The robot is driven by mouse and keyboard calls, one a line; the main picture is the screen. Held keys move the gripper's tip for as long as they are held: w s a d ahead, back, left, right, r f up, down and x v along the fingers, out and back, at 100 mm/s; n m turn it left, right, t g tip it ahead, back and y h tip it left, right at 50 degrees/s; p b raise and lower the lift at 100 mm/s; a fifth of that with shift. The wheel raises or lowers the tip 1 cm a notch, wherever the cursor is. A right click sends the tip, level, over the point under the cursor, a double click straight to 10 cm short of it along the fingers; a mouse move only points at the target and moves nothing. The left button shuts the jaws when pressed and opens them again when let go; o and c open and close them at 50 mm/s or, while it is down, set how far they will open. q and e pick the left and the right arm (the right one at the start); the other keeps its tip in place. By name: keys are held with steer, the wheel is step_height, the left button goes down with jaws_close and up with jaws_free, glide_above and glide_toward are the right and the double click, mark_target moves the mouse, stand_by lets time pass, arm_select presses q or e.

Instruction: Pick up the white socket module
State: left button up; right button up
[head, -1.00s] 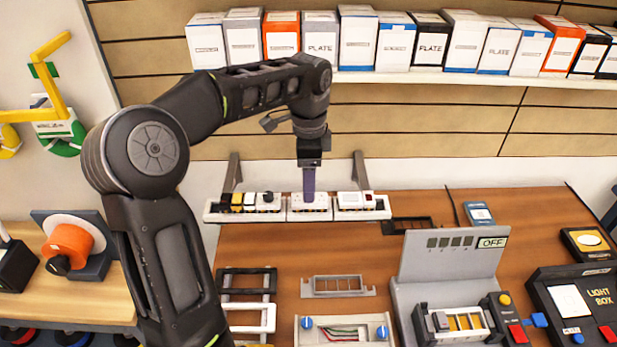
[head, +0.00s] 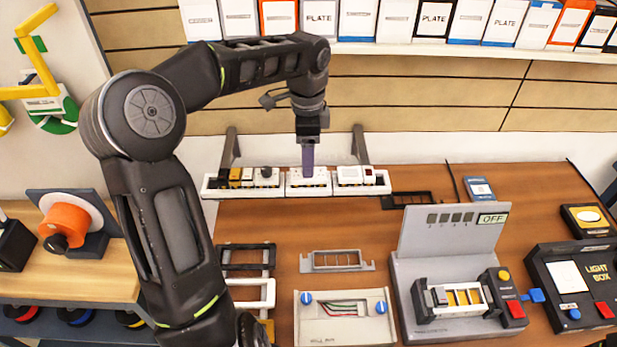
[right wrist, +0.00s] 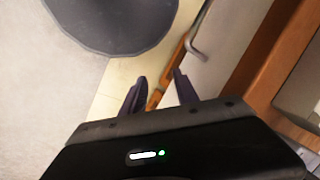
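A white module (head: 295,179) with small dark marks, apparently the socket module, sits in the middle section of the long white rack (head: 295,191) at the back of the table. My left gripper (head: 308,170) points straight down at it, its purple fingers at the module's top. The fingers overlap in this view, so I cannot tell whether they are apart or closed on it. My right gripper (right wrist: 160,90) shows in the right wrist view with two dark fingers apart and nothing between them, away from the rack.
Yellow and black modules (head: 240,177) fill the rack's left section; another white module (head: 350,175) is in its right section. In front are a grey frame (head: 337,262), a wall box (head: 343,318) and a grey test stand (head: 450,265). Bare brown tabletop (head: 340,228) lies between.

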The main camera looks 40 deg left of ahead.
arm_select(q)
step_height(320, 180, down, 5)
steer(key=b, duration=0.3)
steer(key=shift+w+f+b, duration=0.15)
steer(key=shift+f+b, duration=0.05)
steer(key=shift+b, duration=0.2)
steer(key=shift+r, duration=0.1)
steer(key=shift+f, duration=0.25)
stand_by(0.6)
steer(key=shift+c, duration=0.5)
jaws_close()
